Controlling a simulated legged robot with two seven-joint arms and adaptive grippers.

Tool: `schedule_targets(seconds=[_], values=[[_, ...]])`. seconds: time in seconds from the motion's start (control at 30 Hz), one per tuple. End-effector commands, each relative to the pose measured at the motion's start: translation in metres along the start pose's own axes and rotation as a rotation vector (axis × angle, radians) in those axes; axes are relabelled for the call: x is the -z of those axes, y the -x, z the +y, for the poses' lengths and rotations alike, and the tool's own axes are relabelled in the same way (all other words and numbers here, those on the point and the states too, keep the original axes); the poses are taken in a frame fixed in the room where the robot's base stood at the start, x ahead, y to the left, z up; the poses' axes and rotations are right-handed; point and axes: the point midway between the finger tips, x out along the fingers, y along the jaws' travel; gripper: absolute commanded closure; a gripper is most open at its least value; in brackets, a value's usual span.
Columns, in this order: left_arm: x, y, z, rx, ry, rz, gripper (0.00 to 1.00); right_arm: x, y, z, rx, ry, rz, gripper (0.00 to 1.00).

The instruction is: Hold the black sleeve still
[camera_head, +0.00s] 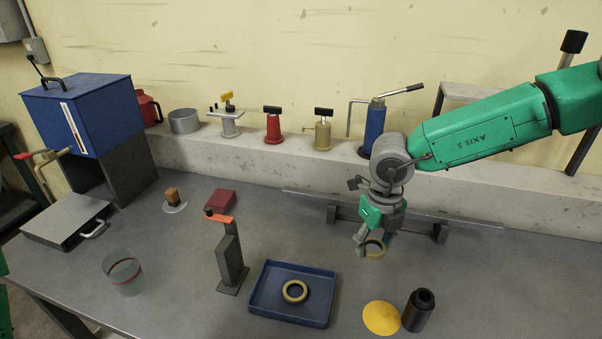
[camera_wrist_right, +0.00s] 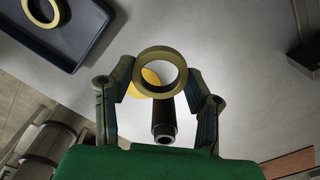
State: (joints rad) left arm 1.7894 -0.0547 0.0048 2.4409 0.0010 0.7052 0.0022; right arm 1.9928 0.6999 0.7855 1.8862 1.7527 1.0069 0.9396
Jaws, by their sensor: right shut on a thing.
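The black sleeve (camera_head: 418,311) stands upright on the grey bench at the front right, next to a yellow disc. It also shows in the right wrist view (camera_wrist_right: 163,122), beyond the fingers and below the ring. No gripper touches it. My right gripper (camera_head: 368,244) is shut on a brass-coloured ring (camera_head: 375,249), held above the bench, up and left of the sleeve in the head view. In the right wrist view the ring (camera_wrist_right: 160,52) sits between the two fingertips (camera_wrist_right: 160,82). My left gripper is not in view.
A yellow disc (camera_head: 381,318) lies beside the sleeve. A blue tray (camera_head: 262,296) holds another ring (camera_head: 295,291). A dark stand with an orange lever (camera_head: 229,260) is left of the tray. A low dark rail fixture (camera_head: 425,233) lies behind my right gripper.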

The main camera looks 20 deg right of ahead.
Motion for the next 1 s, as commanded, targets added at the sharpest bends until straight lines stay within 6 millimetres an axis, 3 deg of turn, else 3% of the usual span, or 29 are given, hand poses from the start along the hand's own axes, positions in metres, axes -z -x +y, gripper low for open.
schedule_targets(seconds=[0.17,0.5,0.6,0.77,1.0], values=[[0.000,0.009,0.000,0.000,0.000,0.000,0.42,0.000,0.013,0.001,0.001,0.001,0.000,0.85],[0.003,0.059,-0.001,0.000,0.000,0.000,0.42,0.000,0.080,0.000,0.000,0.001,-0.002,0.85],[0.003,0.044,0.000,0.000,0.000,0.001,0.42,0.004,0.062,0.003,0.001,0.138,0.002,0.85],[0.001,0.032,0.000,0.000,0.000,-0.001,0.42,0.011,0.050,0.008,0.001,0.387,0.004,0.85],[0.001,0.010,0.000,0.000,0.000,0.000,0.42,0.025,0.026,0.018,0.002,0.900,0.006,0.85]])
